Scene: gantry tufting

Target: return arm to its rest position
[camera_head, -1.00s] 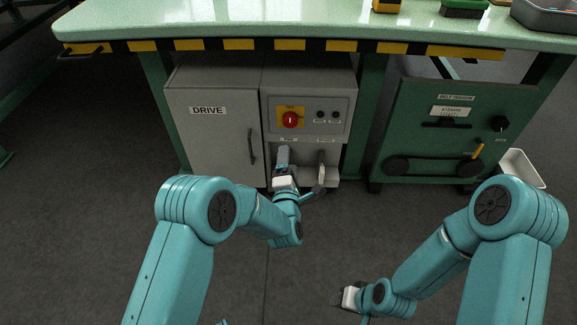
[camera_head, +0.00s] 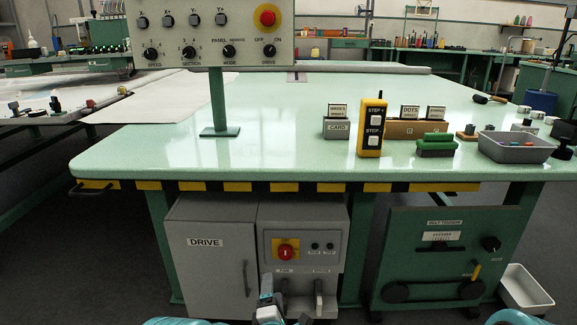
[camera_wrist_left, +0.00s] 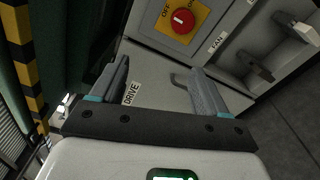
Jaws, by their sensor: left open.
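My left gripper (camera_head: 268,298) is at the bottom of the head view, low in front of the grey drive cabinet (camera_head: 208,258). In the left wrist view, its two fingers (camera_wrist_left: 160,92) stand apart with nothing between them. The cabinet's face with the DRIVE label and the red rotary switch (camera_wrist_left: 181,20) shows beyond the fingers; the switch also shows in the head view (camera_head: 286,252). Two levers (camera_head: 301,298) are below the switch, close to the gripper. My right gripper is out of view; only a bit of teal arm shows at the lower right.
The green table (camera_head: 270,150) with a striped front edge stands above the cabinet. A control panel (camera_head: 210,32), a yellow step pendant (camera_head: 371,128) and a grey tray (camera_head: 515,147) are on it. A green belt tension unit (camera_head: 430,260) and a white bin (camera_head: 525,290) are at the right.

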